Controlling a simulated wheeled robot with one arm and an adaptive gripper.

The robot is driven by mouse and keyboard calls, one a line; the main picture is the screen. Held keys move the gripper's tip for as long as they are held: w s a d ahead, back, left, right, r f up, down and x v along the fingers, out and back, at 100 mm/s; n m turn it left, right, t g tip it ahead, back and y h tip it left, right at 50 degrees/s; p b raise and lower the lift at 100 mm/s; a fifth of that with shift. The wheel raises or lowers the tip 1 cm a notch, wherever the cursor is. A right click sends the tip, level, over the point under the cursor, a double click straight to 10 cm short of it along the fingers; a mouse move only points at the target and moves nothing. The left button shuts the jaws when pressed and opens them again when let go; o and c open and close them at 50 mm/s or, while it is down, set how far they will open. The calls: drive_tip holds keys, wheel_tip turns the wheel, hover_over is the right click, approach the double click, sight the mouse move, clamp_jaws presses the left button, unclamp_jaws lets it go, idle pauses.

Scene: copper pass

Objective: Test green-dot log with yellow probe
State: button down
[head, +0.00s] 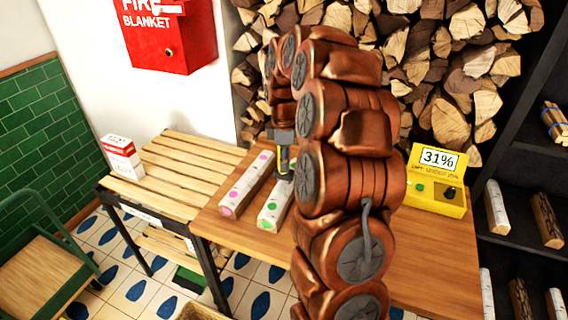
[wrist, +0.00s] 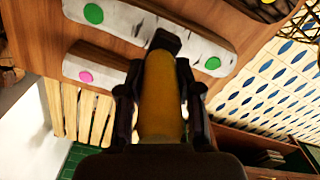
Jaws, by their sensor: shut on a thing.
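The green-dot log (head: 274,207) is a pale, birch-barked piece lying on the wooden table, with green dots; it also shows in the wrist view (wrist: 190,45). My gripper (wrist: 156,75) is shut on the yellow probe (wrist: 160,95), whose black tip points at the log's side between its two green dots. The tip overlaps the log in the wrist view; I cannot tell whether it touches. In the head view my gripper (head: 284,152) is over the log's far end. The yellow meter (head: 437,182) at the table's right reads 31%.
A pink-dot log (head: 246,186) lies just left of the green-dot log. A slatted bench (head: 180,165) adjoins the table, with a white-and-red box (head: 121,157) on it. Stacked firewood (head: 440,70) stands behind, and a dark shelf (head: 510,110) is at right.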

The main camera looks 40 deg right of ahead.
drive_tip(key=shift+r+p, duration=0.6)
drive_tip(key=shift+r, duration=1.8)
